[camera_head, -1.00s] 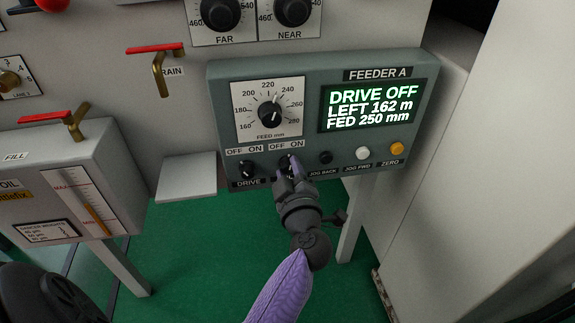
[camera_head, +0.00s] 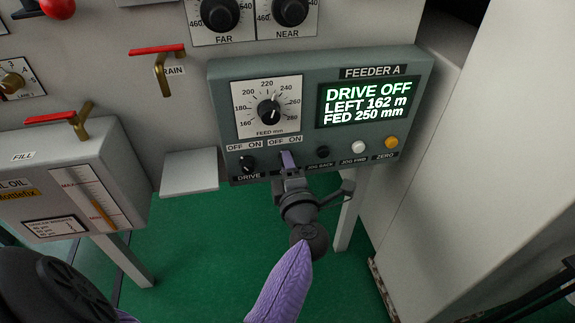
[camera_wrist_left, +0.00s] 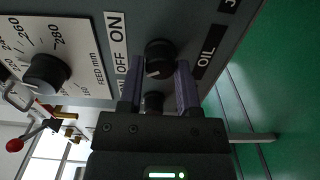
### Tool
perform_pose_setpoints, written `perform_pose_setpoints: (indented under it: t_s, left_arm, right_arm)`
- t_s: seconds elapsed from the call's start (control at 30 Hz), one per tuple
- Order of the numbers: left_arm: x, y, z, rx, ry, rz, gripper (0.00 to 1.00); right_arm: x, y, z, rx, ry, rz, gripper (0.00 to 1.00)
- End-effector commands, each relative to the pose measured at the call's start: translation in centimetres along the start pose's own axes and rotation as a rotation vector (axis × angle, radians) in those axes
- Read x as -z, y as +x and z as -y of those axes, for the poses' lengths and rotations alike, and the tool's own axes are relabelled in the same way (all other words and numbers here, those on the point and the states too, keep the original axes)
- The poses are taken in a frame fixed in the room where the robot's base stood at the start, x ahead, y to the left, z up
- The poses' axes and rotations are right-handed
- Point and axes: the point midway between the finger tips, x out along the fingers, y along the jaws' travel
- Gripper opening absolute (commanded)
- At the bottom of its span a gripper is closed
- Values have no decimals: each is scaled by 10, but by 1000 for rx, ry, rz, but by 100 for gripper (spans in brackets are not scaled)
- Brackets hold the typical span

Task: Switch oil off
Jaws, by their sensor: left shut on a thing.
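The feeder panel (camera_head: 225,75) carries the OIL switch, a black round knob (camera_wrist_left: 160,55) with OFF and ON printed above it. My left gripper (camera_head: 287,160) reaches up to this knob from below in the head view and hides most of it. In the left wrist view its two purple fingers (camera_wrist_left: 160,83) stand on either side of the knob, shut on it. A light mark on the knob's edge lies toward the OFF side. The OIL label (camera_wrist_left: 207,52) is beside the knob in the wrist view. My right gripper is not in view.
The DRIVE knob (camera_head: 247,163) is just left of the gripper. The black, white and amber jog and zero buttons (camera_head: 358,146) are to its right. The feed dial (camera_head: 268,112) sits above. The display (camera_head: 368,101) reads DRIVE OFF. A grey oil tank (camera_head: 120,150) stands at left.

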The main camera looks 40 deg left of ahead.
Motion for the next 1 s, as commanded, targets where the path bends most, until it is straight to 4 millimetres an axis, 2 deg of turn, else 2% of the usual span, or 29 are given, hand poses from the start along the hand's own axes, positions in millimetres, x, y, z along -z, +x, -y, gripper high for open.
perform_pose_setpoints:
  t_s: [0.57, 0.6, 0.73, 0.77, 1.0]
  left_arm:
    - [0, 0, 1, 2, -33, 0, 0]
    - [0, 0, 1, 2, -33, 0, 45]
    - [0, 0, 1, 2, -33, 0, 72]
    - [0, 0, 1, 1, -33, 0, 77]
    - [0, 0, 0, 1, -32, 0, 77]
  right_arm:
    - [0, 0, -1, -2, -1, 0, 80]
    - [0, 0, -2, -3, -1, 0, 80]
    - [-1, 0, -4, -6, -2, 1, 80]
    - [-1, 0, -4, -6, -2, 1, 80]
    - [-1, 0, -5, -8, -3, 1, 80]
